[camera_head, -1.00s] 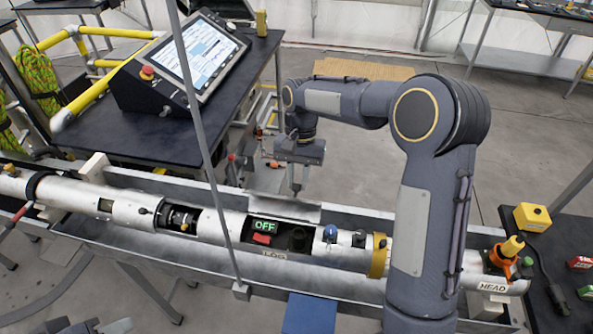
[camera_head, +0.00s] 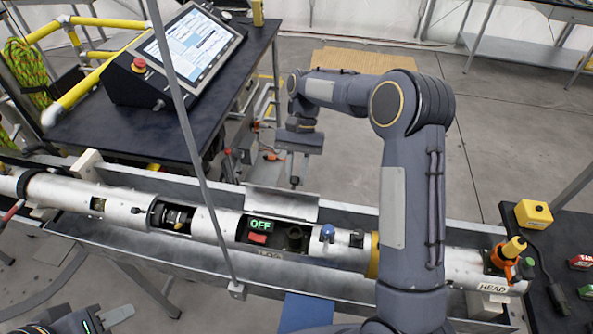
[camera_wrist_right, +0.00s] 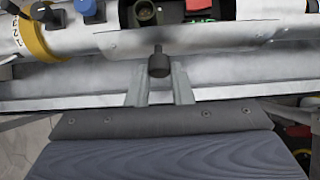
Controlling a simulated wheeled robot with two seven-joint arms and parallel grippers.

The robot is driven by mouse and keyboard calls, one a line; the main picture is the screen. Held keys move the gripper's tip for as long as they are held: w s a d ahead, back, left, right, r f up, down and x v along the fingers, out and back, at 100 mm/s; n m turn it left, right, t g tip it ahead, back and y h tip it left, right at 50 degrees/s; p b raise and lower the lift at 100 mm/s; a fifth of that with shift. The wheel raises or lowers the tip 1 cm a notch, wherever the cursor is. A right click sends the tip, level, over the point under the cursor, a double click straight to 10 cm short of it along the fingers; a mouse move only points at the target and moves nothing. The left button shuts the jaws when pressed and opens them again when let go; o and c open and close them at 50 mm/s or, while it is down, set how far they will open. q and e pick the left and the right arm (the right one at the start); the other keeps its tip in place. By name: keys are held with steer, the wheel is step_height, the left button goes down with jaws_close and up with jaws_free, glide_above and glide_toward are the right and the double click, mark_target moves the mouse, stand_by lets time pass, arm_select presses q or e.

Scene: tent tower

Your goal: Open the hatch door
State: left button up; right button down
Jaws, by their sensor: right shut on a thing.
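The hatch door (camera_head: 281,203) is a curved metal plate along the far side of the silver tube (camera_head: 118,203). It stands swung away from the opening, which shows a green-lit OFF sign (camera_head: 261,224) and a red switch (camera_head: 258,239). My right gripper (camera_head: 295,182) is above the door's outer edge. In the right wrist view, its fingers (camera_wrist_right: 160,85) are shut on the dark door knob (camera_wrist_right: 158,63), and the door (camera_wrist_right: 205,40) lies just beyond. My left gripper (camera_head: 119,314) shows at the bottom left, away from the tube; its jaw opening is unclear.
The tube lies in a grey metal trough (camera_head: 350,277). A thin grey post (camera_head: 190,130) rises in front of it. A control console (camera_head: 178,55) stands on a black table behind left. A yellow box (camera_head: 533,213) sits on the right table.

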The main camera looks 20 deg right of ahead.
steer(key=shift+f, duration=0.2)
steer(key=c, duration=1.3)
jaws_free()
steer(key=shift+r, duration=0.1)
steer(key=shift+b+v, duration=0.5)
steer(key=shift+v, duration=3.4)
